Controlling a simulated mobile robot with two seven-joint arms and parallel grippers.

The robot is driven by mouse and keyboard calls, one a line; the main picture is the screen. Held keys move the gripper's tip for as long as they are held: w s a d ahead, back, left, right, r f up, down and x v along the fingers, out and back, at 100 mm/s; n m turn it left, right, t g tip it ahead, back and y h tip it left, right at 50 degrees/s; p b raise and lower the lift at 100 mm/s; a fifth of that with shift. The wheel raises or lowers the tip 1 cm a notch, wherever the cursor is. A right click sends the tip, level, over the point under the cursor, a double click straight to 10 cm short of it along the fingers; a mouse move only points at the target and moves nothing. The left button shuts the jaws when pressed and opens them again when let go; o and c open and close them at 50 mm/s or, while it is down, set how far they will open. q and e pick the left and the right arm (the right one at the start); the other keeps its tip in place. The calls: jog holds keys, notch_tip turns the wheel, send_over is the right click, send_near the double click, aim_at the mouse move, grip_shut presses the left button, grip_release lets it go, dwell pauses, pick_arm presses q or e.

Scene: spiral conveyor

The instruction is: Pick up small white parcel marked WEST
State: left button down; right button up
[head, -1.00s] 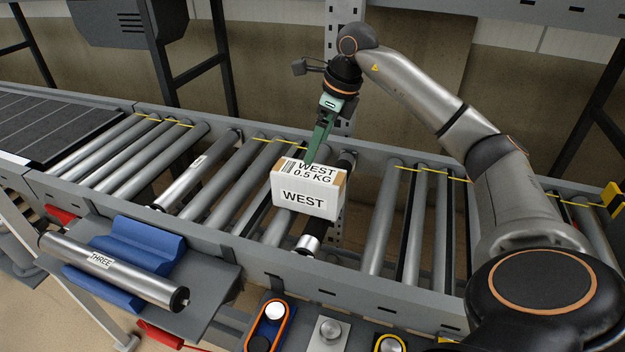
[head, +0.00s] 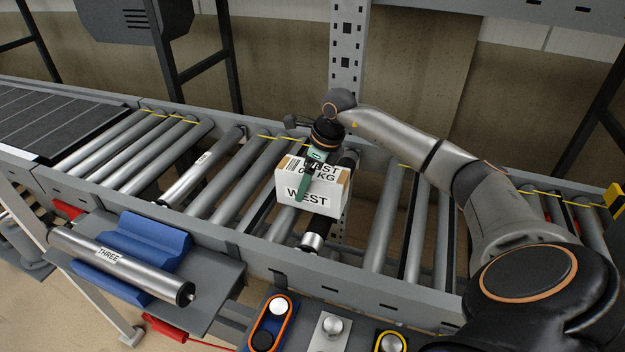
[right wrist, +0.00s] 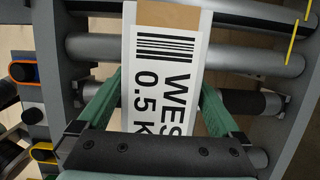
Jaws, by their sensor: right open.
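The small white parcel (head: 308,190) marked WEST and 0.5 KG sits on the conveyor rollers, with brown tape along its edges. In the right wrist view its labelled top (right wrist: 165,75) lies between my open green fingers. My right gripper (head: 303,196) is lowered over the parcel, and one finger covers part of its front lettering in the head view. In the right wrist view my right gripper (right wrist: 163,95) has one finger on each side of the parcel; I cannot tell whether either touches it. My left gripper is not in view.
A loose roller marked THREE (head: 75,247) rests on a blue cradle (head: 140,240) at the front left. Another labelled roller (head: 200,168) sits in the conveyor. A control panel with buttons (head: 277,308) stands in front. A perforated post (head: 347,60) rises behind the conveyor.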

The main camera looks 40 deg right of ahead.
jog(key=shift+r, duration=0.1)
grip_shut()
dwell(0.8)
